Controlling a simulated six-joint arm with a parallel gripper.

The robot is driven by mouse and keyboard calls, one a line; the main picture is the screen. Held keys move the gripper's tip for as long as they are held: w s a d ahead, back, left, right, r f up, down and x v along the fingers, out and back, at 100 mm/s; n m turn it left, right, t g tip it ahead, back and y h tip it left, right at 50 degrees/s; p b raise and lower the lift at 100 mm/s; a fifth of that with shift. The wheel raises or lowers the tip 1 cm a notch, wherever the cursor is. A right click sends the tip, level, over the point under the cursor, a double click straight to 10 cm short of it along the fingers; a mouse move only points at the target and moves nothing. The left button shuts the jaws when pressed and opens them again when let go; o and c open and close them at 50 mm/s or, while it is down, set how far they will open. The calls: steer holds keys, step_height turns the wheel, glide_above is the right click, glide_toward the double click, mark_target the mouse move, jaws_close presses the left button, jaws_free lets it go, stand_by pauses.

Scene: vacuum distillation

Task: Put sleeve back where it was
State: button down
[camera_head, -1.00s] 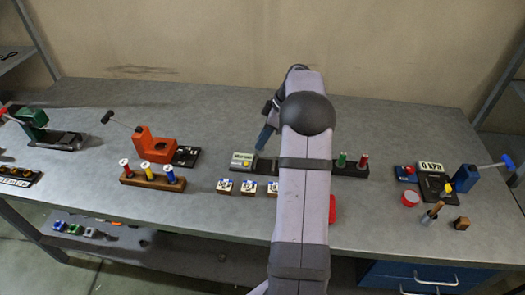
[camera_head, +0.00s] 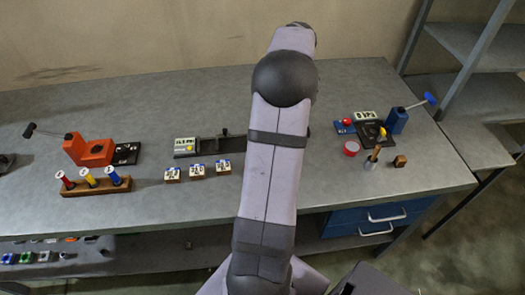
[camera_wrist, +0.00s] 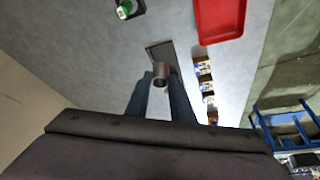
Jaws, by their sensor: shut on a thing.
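The sleeve (camera_wrist: 161,75) is a short grey metal cylinder with a dark open end facing the wrist camera. My gripper (camera_wrist: 161,88) is shut on it, with one blue finger on each side. In the wrist view the sleeve is above the bench, with a dark strip-shaped base (camera_wrist: 161,52) beyond it. In the head view my arm hides the gripper and the sleeve. A long dark base with a display unit (camera_head: 190,147) at its left end stands left of my arm; its right part is hidden.
Three small labelled blocks (camera_head: 197,171) stand in front of the display unit. A red tray (camera_wrist: 220,18) and a green-topped object (camera_wrist: 125,10) show in the wrist view. A blue device (camera_head: 397,121), a red cup (camera_head: 351,149) and a wooden block (camera_head: 400,161) stand right of my arm.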

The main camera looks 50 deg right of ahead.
steer(key=shift+m, duration=0.8)
steer(key=shift+s+a+f+p, duration=0.2)
steer(key=shift+s+f+p, duration=0.25)
steer(key=shift+f, duration=1.75)
steer(key=shift+s+a+f+p, duration=0.15)
steer(key=shift+s+f+p, duration=0.3)
steer(key=shift+f, duration=1.7)
steer(key=shift+s+a+f+p, duration=0.2)
steer(key=shift+s+f+p, duration=0.25)
steer(key=shift+f, duration=1.75)
steer(key=shift+w+f+h, duration=0.1)
steer(key=shift+f+h, duration=0.2)
steer(key=shift+f, duration=0.4)
steer(key=shift+d+f, duration=0.1)
steer(key=shift+f, duration=0.05)
steer(key=c, duration=1.5)
jaws_free()
steer(key=shift+c, duration=0.2)
